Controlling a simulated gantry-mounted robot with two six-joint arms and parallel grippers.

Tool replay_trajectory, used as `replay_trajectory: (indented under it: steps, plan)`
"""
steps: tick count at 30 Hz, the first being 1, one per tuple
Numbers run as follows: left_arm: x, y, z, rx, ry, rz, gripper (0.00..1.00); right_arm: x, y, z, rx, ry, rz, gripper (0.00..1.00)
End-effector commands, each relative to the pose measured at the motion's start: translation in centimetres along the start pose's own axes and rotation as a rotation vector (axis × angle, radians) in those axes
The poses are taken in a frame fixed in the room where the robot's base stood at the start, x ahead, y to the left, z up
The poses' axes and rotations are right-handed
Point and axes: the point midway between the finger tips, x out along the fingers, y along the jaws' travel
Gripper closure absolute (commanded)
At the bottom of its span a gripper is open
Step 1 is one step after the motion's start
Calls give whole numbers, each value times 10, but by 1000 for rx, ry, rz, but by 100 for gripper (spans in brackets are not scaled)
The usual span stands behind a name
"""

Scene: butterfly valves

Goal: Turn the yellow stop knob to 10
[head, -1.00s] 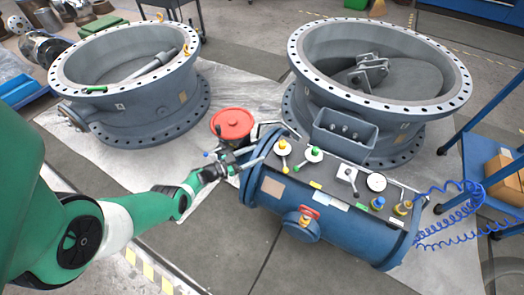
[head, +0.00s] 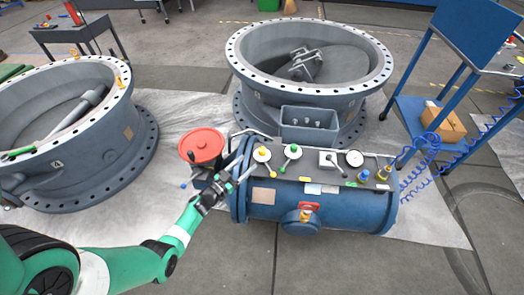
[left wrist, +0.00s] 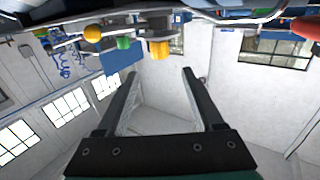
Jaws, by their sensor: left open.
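The yellow knob (head: 262,151) sits on a white round dial with a yellow-tipped lever, on top of the blue tank (head: 275,207) near its left end. The dial's numbers are too small to read. My left gripper (head: 240,176) is at the tank's left end, left of and a little below the yellow knob in the picture, apart from it. In the left wrist view the left gripper (left wrist: 160,75) is open and empty between its fingers. That view shows a yellow knob (left wrist: 160,48), a green knob (left wrist: 124,43) and an orange-yellow knob (left wrist: 93,33) beyond the fingertips.
A green knob with a lever (head: 291,151) stands just right of the yellow one. A grey open box (head: 309,126) stands behind the knobs. Large valve bodies stand behind and left. Floor in front is clear.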

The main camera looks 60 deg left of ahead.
Motion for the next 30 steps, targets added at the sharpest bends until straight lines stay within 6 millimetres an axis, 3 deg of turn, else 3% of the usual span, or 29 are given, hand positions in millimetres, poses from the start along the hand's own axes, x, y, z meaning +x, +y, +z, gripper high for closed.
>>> replay_trajectory:
  steps: [12, 17, 24, 26, 30]
  plan:
    - [87, 0, 6, 1, 2, 1, 31, -43, 0, 40, 0, 0, 0, 50]
    - [101, 1, 2, 0, 0, 1, 31, -47, 0, 44, 0, 0, 0, 50]
    - [102, 0, 0, -1, 0, 0, 31, -46, 0, 43, 0, 0, 0, 50]
    - [102, 0, 0, 0, 0, 0, 38, -46, 0, 43, 0, 0, 0, 50]
    - [102, 0, 0, 0, 0, 0, 64, -46, 0, 43, 0, 0, 0, 50]
